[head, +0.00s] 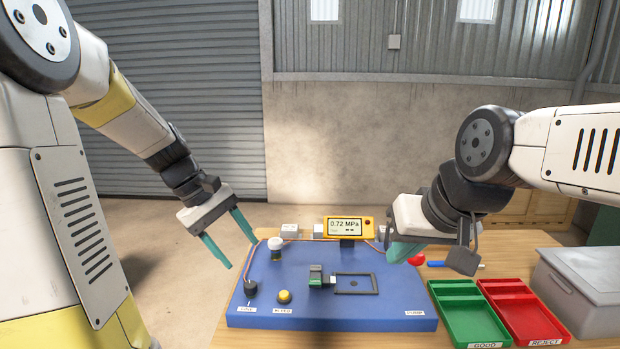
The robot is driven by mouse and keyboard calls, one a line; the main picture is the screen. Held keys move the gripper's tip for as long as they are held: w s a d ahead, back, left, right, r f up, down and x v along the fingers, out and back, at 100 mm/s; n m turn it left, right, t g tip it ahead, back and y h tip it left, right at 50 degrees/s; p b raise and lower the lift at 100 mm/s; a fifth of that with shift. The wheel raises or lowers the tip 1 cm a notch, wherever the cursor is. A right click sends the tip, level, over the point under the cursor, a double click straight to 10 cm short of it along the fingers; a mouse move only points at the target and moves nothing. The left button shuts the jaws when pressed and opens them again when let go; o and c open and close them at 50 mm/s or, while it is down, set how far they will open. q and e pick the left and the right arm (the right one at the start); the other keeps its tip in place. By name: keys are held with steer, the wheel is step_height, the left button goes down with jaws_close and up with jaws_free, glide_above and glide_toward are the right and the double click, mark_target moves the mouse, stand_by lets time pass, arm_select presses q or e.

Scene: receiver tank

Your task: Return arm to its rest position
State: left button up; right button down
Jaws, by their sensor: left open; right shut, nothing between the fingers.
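My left gripper (230,240) is open, with its two teal fingers spread apart. It hangs empty in the air by the left edge of the blue panel (335,300). My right gripper (402,252) is shut with nothing in it, its teal fingers over the panel's back right corner. The panel carries a black knob (250,287), a yellow button (284,296), a white-capped cylinder (275,244), a small green and grey fixture (317,275) and a dark rectangular frame (355,284). A yellow gauge (347,227) at the back reads 0.72 MPa.
A green tray (468,312) labelled GOOD and a red tray (524,311) labelled REJECT lie right of the panel. A grey lidded box (585,285) stands at the far right. A red and blue tool (440,263) lies behind the green tray. Open floor is at the left.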

arm_select(q)
steer(key=s+d+r+m+t+y, duration=0.1)
steer(key=s+r+m+t, duration=0.1)
steer(key=s, duration=0.4)
steer(key=s+r+m+t+y, duration=0.2)
steer(key=s+r+m+t, duration=0.1)
steer(key=s+r+m, duration=0.2)
steer(key=shift+s+d+r+m+t, duration=0.3)
steer(key=shift+s+d+m, duration=0.05)
steer(key=shift+s+m, duration=0.6)
